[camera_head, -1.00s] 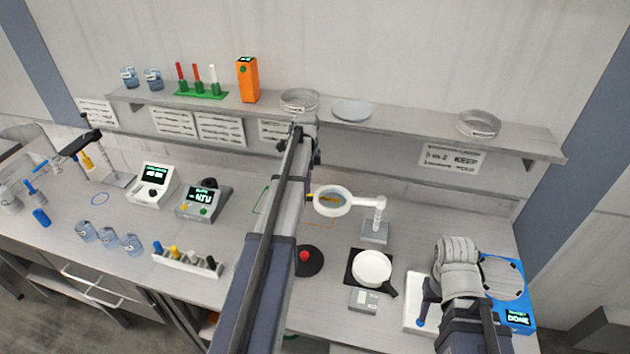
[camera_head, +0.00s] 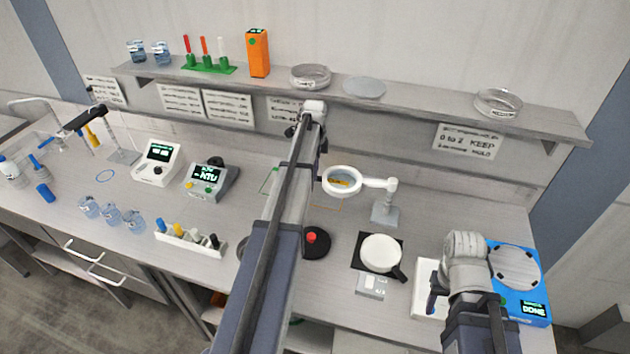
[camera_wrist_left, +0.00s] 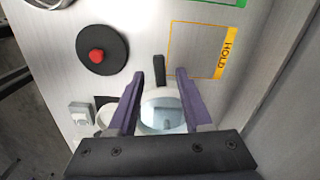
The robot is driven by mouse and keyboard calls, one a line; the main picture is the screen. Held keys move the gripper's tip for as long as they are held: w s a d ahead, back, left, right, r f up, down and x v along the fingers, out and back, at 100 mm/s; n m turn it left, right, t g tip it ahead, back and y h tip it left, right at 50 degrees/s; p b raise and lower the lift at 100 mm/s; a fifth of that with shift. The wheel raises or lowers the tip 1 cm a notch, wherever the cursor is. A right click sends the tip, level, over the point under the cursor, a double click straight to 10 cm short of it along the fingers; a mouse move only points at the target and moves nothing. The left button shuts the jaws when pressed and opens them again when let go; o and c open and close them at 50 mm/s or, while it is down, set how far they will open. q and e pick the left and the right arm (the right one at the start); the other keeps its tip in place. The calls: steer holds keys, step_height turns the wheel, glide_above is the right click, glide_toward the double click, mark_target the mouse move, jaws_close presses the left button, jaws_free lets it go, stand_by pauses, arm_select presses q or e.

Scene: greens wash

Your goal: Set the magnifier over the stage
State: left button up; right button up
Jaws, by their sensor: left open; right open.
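The magnifier (camera_head: 342,181) is a white ring lens on a white jointed arm, on a post with a grey base (camera_head: 386,214). A white disc (camera_head: 381,252) on a black square, perhaps the stage, lies in front of it, apart from the lens. My left gripper (camera_wrist_left: 160,85) is open. In the left wrist view its fingers stand either side of the magnifier's ring (camera_wrist_left: 163,94) and a black tab (camera_wrist_left: 158,76); contact is unclear. In the head view my left arm hides those fingers. My right gripper (camera_head: 434,290) is open near the white pad at right, partly hidden.
A red button on a black disc (camera_head: 316,242) stands beside my left arm. A yellow HOLD outline (camera_wrist_left: 203,51) is on the bench. A blue device (camera_head: 519,283) stands at right. A shelf (camera_head: 420,105) with dishes runs behind. Vials and meters are at left.

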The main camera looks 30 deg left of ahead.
arm_select(q)
step_height(320, 180, down, 2)
steer(key=shift+b, duration=0.55)
steer(key=shift+c, duration=0.2)
jaws_close()
stand_by(0.8)
